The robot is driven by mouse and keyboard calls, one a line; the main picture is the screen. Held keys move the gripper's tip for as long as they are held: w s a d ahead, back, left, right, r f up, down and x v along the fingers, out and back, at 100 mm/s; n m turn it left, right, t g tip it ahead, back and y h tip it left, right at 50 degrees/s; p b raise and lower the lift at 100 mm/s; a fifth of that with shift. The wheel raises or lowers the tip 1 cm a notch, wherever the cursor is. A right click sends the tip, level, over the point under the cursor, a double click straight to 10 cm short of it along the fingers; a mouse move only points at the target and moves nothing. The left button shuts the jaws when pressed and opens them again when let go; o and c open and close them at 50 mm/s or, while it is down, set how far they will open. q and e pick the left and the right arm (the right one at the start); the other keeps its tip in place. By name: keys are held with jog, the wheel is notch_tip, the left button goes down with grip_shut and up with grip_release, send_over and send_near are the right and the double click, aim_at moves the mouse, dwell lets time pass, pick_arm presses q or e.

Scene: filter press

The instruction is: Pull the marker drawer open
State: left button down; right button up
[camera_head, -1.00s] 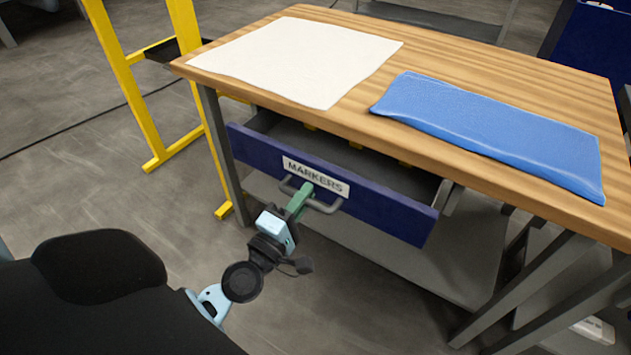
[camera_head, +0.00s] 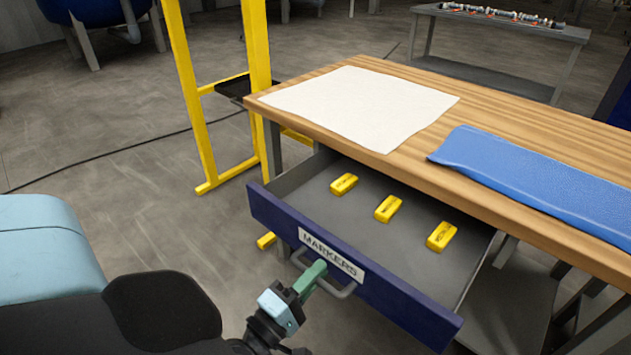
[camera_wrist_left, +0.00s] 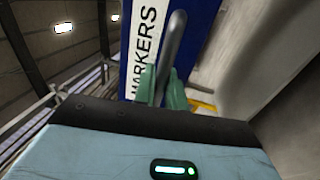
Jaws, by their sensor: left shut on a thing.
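The marker drawer (camera_head: 395,298) has a dark blue front with a white MARKERS label and stands well out from under the workbench. Its grey inside shows, with three yellow blocks (camera_head: 388,208) lying in it. My left gripper (camera_head: 314,275) is shut on the grey bar handle (camera_head: 340,292) below the label. In the left wrist view the green fingers (camera_wrist_left: 160,88) sit around the handle (camera_wrist_left: 172,45), beside the label. My right gripper is not in view.
The wooden bench top (camera_head: 500,150) carries a white cloth (camera_head: 360,105) and a blue mat (camera_head: 530,175). A yellow frame (camera_head: 195,110) stands left of the bench. A grey table (camera_head: 500,30) stands behind. The floor at left is mostly clear.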

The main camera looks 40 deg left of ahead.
pick_arm(q)
jog(key=c, duration=1.5)
grip_release()
jog(key=shift+c, duration=0.2)
jog(key=shift+s+f, duration=0.1)
jog(key=shift+s, duration=0.05)
jog(key=s+f, duration=0.1)
jog(key=s, duration=0.6)
jog(key=shift+s+d+b, duration=0.15)
jog(key=shift+b, duration=0.25)
jog(key=shift+f, duration=0.15)
